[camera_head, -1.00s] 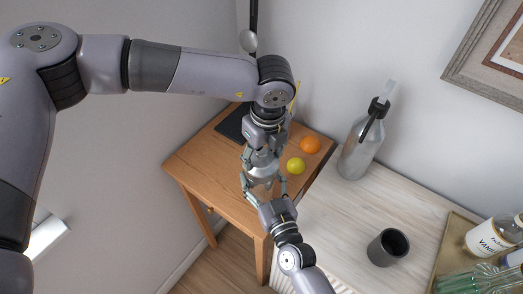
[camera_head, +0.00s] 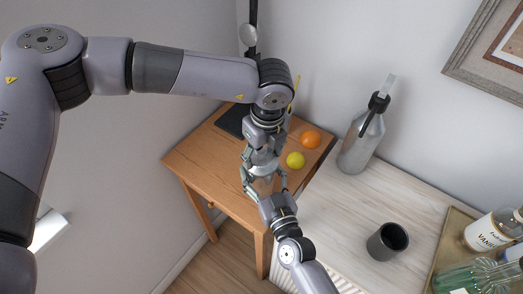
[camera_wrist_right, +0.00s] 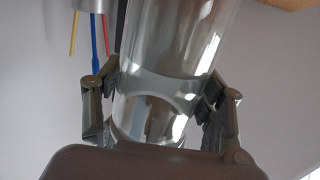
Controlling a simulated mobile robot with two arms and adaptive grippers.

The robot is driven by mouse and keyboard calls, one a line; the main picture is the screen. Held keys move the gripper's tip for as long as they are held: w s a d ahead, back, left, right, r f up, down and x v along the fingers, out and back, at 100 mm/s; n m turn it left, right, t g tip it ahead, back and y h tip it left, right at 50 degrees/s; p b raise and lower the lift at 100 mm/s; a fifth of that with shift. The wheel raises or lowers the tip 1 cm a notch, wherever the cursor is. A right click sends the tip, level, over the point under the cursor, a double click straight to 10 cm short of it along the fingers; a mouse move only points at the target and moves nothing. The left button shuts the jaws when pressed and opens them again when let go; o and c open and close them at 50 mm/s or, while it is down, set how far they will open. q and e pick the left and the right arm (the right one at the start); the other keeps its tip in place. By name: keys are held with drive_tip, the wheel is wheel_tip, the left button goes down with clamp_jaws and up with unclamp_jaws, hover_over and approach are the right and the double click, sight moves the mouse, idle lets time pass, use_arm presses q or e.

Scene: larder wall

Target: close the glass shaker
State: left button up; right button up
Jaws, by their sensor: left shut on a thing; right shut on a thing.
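The clear glass body of the shaker (camera_wrist_right: 170,75) stands out in the right wrist view, between the fingers of my right gripper (camera_wrist_right: 160,98). In the head view my right gripper (camera_head: 264,180) comes from below and is shut on this glass (camera_head: 264,186). My left gripper (camera_head: 264,150) comes down from above and is shut on a shiny metal piece (camera_head: 264,159), which looks like the shaker's top. The metal piece is right over the glass. I cannot tell whether they touch, and the fingers hide part of both.
A wooden table (camera_head: 235,205) is below, with a lime (camera_head: 295,160), an orange (camera_head: 311,139) and a dark board (camera_head: 232,121). To the right, a pale counter (camera_head: 335,225) bears a grey bottle (camera_head: 357,150), a dark cup (camera_head: 387,242) and a tray (camera_head: 441,262). Coloured sticks (camera_wrist_right: 96,35) show behind the glass.

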use_arm(q)
drive_tip(key=shift+f, duration=0.55)
drive_tip(key=o, duration=1.2)
drive_tip(key=r, duration=0.8)
drive_tip(key=s+d+r, duration=0.1)
drive_tip(key=r, duration=0.3)
drive_tip(key=shift+s, duration=0.1)
drive_tip(key=shift+f, duration=0.1)
use_arm(e)
drive_tip(key=o, duration=1.8)
